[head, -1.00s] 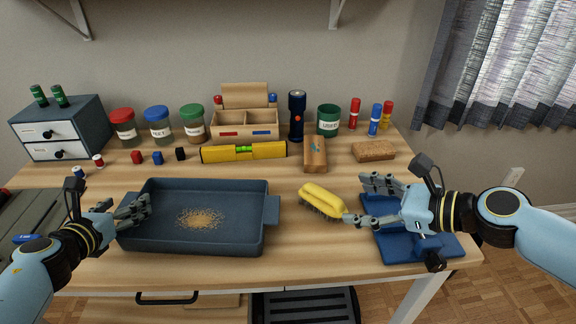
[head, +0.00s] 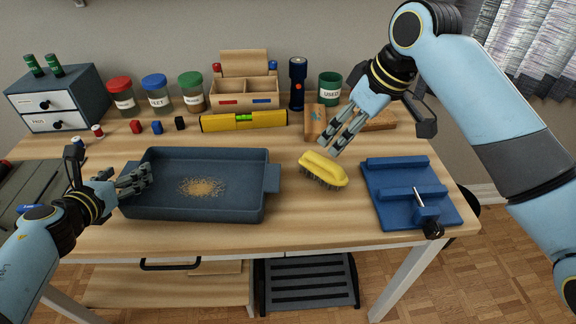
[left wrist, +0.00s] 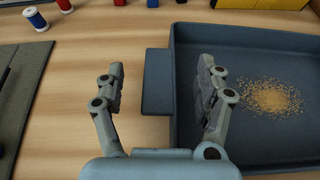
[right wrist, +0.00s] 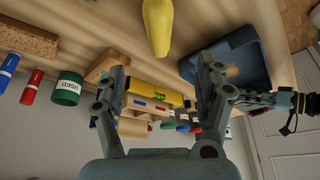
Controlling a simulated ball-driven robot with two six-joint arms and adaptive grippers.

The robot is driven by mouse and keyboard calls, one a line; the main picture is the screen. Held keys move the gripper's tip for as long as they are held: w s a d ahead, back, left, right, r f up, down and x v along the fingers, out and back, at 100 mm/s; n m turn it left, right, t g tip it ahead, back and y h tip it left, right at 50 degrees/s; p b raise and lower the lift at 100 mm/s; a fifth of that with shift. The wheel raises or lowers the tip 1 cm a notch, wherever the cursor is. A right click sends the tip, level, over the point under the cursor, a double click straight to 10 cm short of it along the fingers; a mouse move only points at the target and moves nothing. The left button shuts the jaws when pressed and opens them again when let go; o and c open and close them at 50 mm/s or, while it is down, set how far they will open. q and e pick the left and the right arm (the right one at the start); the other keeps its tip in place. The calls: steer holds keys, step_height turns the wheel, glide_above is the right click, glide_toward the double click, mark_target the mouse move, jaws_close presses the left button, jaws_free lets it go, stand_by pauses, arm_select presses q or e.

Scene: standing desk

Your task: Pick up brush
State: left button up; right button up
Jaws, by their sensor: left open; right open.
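The brush (head: 323,170) has a yellow back and dark bristles facing down. It lies on the desk between the tray and the blue vise-like fixture. My right gripper (head: 336,146) is open and empty, raised just above and behind the brush, its fingers pointing down and left. In the right wrist view, the yellow brush (right wrist: 158,24) shows at the top, outside the open fingers (right wrist: 165,85). My left gripper (head: 137,180) is open at the left end of the tray; in the left wrist view, its fingers (left wrist: 162,95) stand on either side of the tray's handle, apart from it.
The dark blue tray (head: 240,208) holds a patch of tan crumbs (head: 202,187). The blue fixture (head: 376,200) is right of the brush. A yellow level (head: 215,123), wooden block (head: 313,115), flashlight (head: 297,85) and green cup (head: 329,88) stand behind. Bare desk surrounds the brush's front.

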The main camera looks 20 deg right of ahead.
mark_target(325, 160)
steer(key=x, duration=1.1)
steer(key=shift+d+f, duration=0.1)
steer(key=shift+f, duration=0.15)
steer(key=shift+c, duration=0.3)
steer(key=c, duration=1.4)
step_height(325, 160, up, 10)
steer(key=shift+r, duration=0.1)
jaws_close()
